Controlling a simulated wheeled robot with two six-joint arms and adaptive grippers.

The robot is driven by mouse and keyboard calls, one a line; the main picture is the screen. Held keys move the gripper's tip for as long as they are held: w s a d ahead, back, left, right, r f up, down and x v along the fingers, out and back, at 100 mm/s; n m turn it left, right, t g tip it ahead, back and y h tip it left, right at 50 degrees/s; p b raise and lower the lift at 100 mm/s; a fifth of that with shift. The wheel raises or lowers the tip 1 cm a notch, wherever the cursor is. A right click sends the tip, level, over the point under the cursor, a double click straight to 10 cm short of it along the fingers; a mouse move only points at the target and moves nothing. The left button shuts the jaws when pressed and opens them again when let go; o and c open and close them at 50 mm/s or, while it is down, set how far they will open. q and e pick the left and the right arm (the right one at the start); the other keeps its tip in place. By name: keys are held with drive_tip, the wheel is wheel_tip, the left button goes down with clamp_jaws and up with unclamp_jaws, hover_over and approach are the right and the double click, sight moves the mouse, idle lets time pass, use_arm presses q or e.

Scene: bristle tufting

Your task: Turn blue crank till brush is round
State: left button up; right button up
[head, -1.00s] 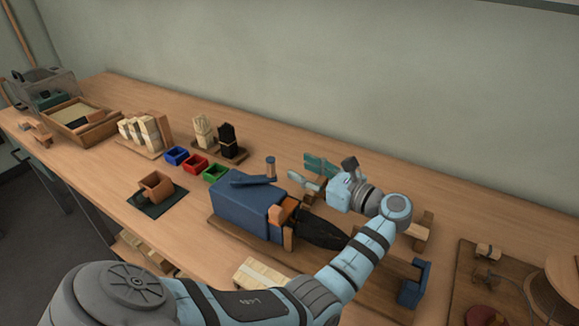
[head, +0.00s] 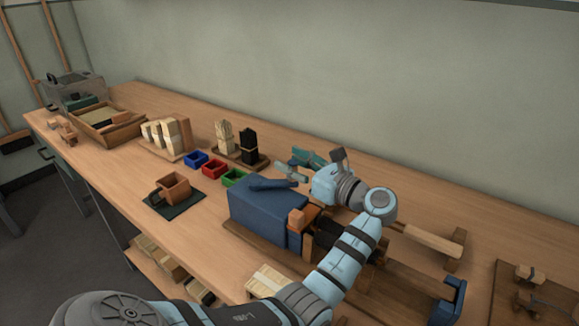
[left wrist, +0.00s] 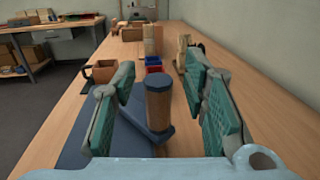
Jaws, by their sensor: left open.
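The blue crank (head: 272,184) lies on top of a blue box (head: 262,215). In the left wrist view its blue arm (left wrist: 125,140) leads to an upright wooden handle (left wrist: 159,106) with a blue-grey cap. My left gripper (head: 299,165) is open, its teal-padded fingers on either side of the handle; in the left wrist view the gripper (left wrist: 160,98) shows gaps on both sides of it. In the head view I cannot make out the handle near the fingers. Dark bristles (head: 328,232) stick out right of the box, partly hidden by my left arm. My right gripper is not in view.
Blue (head: 196,159), red (head: 213,167) and green (head: 233,177) bins stand left of the crank. Behind them are blocks of pale and black bristles (head: 249,143).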

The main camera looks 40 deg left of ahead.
use_arm(q)
drive_tip(key=shift+c, duration=0.2)
clamp_jaws()
drive_tip(key=shift+s, duration=0.1)
drive_tip(key=shift+a+r+p, duration=0.1)
drive_tip(key=shift+r+p, duration=0.05)
drive_tip(key=shift+p, duration=0.25)
